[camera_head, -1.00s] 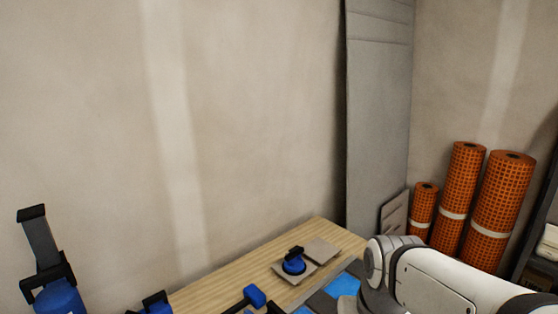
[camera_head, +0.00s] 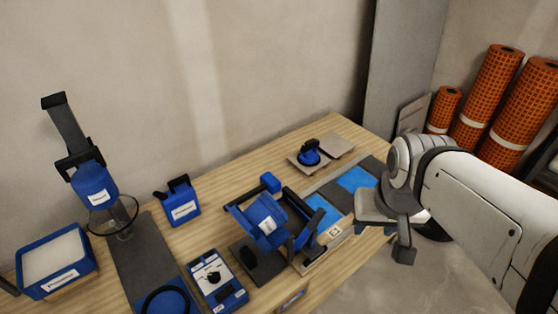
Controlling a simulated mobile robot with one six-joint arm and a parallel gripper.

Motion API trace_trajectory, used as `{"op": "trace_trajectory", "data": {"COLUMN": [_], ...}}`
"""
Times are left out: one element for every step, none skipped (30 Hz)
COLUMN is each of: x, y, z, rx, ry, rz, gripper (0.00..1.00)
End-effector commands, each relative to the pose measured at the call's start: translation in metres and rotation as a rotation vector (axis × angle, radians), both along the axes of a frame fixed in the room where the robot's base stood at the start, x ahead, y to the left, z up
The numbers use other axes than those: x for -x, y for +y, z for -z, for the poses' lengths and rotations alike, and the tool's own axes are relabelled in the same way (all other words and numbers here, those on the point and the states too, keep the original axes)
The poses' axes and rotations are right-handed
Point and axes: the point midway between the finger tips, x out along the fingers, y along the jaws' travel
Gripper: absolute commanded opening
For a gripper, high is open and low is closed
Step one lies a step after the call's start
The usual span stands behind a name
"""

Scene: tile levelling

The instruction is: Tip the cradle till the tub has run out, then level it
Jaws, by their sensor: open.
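The cradle (camera_head: 237,198), a blue frame with dark arms, stands near the middle of the bench. It holds a blue tub with a white label (camera_head: 267,226). The tub sits at a slant in this view; I cannot see into it or tell whether anything runs from it. My gripper (camera_head: 403,252) hangs at the bench's right edge, right of the cradle and apart from it. It is open and nothing shows between its fingers, which are small and dark here.
Bright blue patches (camera_head: 322,211) lie right of the cradle. A suction lifter (camera_head: 310,152) stands on a tile behind. A blue scale-like box (camera_head: 216,281), a blue caddy (camera_head: 180,202), a tall dispenser (camera_head: 92,183) and a white-topped tray (camera_head: 55,257) fill the left.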

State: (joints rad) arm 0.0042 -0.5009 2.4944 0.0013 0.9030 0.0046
Motion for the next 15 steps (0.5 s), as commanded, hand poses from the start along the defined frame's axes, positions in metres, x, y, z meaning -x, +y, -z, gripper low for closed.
{"op": "trace_trajectory", "data": {"x": [-0.004,-0.007,-0.012,-0.017,-0.022,-0.031,-0.037,-0.044,-0.053,-0.06,-0.067,-0.076,-0.083,-0.089,-0.098], "y": [0.001,0.002,0.003,0.004,0.005,0.007,0.009,0.01,0.013,0.015,0.016,0.019,0.02,0.022,0.025], "z": [0.002,0.003,0.005,0.006,0.009,0.011,0.014,0.017,0.021,0.024,0.028,0.033,0.037,0.041,0.047], "rx": [-0.007,-0.014,-0.024,-0.034,-0.044,-0.06,-0.072,-0.084,-0.1,-0.111,-0.121,-0.136,-0.145,-0.155,-0.167], "ry": [0.01,0.019,0.034,0.048,0.063,0.084,0.102,0.121,0.146,0.162,0.181,0.207,0.225,0.244,0.27], "rz": [0.012,0.021,0.041,0.059,0.079,0.108,0.132,0.157,0.19,0.215,0.241,0.275,0.3,0.325,0.359], "gripper": [0.42,0.42,0.42,0.42,0.42,0.42,0.42,0.42,0.42,0.42,0.42,0.42,0.42,0.42,0.42]}}
